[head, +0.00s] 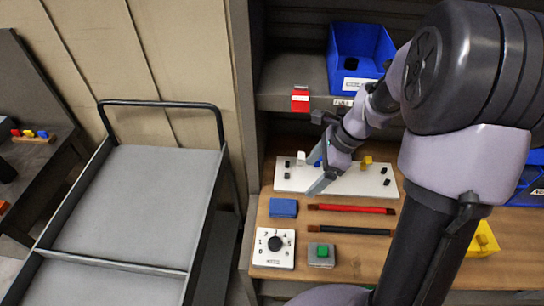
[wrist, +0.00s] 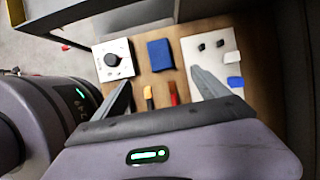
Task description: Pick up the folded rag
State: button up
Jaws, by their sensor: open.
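The folded rag (head: 283,208) appears to be the small flat blue rectangle lying on the wooden bench top, left of the red and black tools. It also shows in the wrist view (wrist: 160,55), whole and uncovered, ahead of the jaws and roughly centred between them. My gripper (head: 318,180) is open and empty, over the white board, up and to the right of the rag in the head view. Its two fingers show in the wrist view (wrist: 161,86), spread apart. It is not touching the rag; its exact height is hard to tell.
The white board (head: 375,188) with small pegs lies behind the rag. A white dial panel (head: 274,259) and a green-button box (head: 321,254) sit in front. A red tool (head: 350,209) and a black tool (head: 348,231) lie right. A grey cart (head: 130,205) stands left.

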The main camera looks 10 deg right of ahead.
aim_at(283, 205)
jog(key=b+x, duration=0.6)
jog(key=x, duration=1.1)
jog(key=shift+w+f, duration=0.1)
jog(key=shift+f, duration=0.2)
jog(key=c, duration=1.6)
notch_tip(283, 205, up, 4)
jog(key=p, duration=0.3)
jog(key=w+a+p, duration=0.3)
jog(key=a, duration=0.7)
jog(key=w+a+p, duration=0.3)
jog(key=a, duration=0.7)
jog(key=w+a+p, duration=0.3)
jog(key=w+a, duration=0.1)
jog(key=a, duration=0.6)
jog(key=shift+a+f, duration=0.2)
jog(key=shift+a, duration=0.05)
